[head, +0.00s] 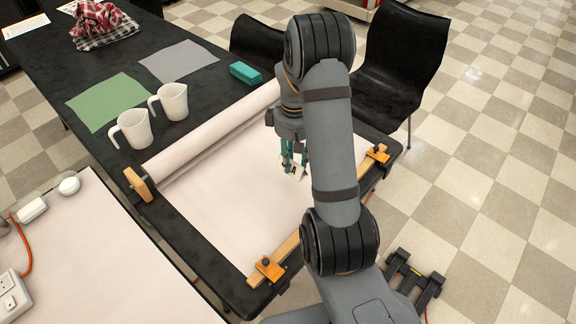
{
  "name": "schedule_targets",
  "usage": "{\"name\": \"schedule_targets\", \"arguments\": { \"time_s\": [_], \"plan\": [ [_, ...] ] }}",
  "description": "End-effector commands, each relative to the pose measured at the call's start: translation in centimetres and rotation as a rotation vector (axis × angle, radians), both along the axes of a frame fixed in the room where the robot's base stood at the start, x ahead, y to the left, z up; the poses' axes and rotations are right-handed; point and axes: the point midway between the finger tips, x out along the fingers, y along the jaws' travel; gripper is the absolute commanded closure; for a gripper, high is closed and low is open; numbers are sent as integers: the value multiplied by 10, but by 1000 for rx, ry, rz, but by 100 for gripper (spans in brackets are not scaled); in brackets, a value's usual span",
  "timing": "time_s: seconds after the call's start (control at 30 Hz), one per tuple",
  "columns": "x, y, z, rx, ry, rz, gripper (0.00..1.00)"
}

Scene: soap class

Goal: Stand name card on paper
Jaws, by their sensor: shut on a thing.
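My gripper (293,167) points down over the paper in the head view, with its teal fingers partly hidden by my arm. It is shut on a small whitish name card (290,173), which shows at the fingertips. The card's face and tilt are too small to tell. The paper (235,215) is a wide pale sheet unrolled from a roll across the black table. I cannot tell whether the card touches the paper or hangs just above it.
Orange clamps (269,268) hold a wooden bar at the paper's front edge. The paper roll (215,130) lies behind, with two white pitchers (133,128), a teal block (245,73), and green (108,101) and grey sheets (178,62) beyond. The paper left of my gripper is clear.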

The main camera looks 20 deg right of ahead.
Motion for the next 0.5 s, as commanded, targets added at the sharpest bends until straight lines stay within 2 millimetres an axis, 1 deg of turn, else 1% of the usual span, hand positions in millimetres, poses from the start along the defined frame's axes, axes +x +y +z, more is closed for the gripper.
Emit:
{"name": "schedule_targets", "arguments": {
  "time_s": [0.03, 0.1, 0.2, 0.27, 0.5],
  "plan": [
    [7, 4, -4, 0, 2, 1, 77],
    [14, 7, -9, 0, 1, 1, 77],
    [20, 10, -13, 0, 1, 0, 77],
    [21, 11, -17, 0, 1, 0, 77],
    [20, 10, -50, 0, 4, -1, 77]
  ]
}}
